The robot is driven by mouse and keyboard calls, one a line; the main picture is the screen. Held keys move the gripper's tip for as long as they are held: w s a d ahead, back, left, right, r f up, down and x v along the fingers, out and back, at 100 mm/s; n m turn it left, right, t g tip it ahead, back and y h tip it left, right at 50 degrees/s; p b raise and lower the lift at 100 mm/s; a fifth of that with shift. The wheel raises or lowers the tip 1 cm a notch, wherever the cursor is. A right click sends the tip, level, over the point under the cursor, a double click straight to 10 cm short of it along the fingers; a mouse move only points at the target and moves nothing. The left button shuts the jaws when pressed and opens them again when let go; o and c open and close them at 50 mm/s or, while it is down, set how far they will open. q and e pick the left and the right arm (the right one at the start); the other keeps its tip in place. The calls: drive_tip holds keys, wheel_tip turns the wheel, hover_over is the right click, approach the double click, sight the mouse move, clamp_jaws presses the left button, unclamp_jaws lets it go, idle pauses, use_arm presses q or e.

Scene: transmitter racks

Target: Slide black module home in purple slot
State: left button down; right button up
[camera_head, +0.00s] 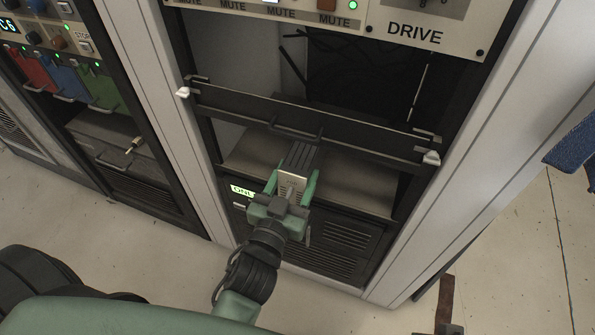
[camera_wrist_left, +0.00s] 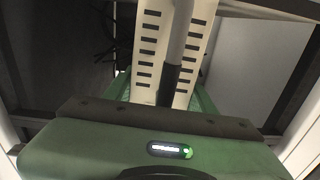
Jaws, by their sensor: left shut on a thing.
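In the left wrist view, pale slotted faces (camera_wrist_left: 148,50) and a grey bar (camera_wrist_left: 180,45) rise between the green fingers. I cannot make out a purple slot. My right gripper is not in view.
The dark panel (camera_head: 245,101) crosses the bay, with white end pieces (camera_head: 183,92) left and right. A shelf (camera_head: 365,190) lies below it. Red (camera_head: 33,70), blue (camera_head: 66,80) and green (camera_head: 101,89) modules sit in the left rack.

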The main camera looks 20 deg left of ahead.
use_arm(q)
drive_tip(key=shift+s+d+f+n, duration=0.1)
drive_tip(key=shift+s+d+n, duration=0.25)
drive_tip(key=shift+d+n, duration=0.1)
drive_tip(key=shift+c, duration=2.1)
unclamp_jaws()
drive_tip(key=shift+f, duration=0.1)
drive_tip(key=shift+s, duration=0.1)
drive_tip(key=shift+m, duration=0.45)
drive_tip(key=shift+s+a, duration=0.15)
drive_tip(key=shift+s, duration=1.75)
drive_tip(key=shift+s+a, duration=0.15)
drive_tip(key=shift+s, duration=1.7)
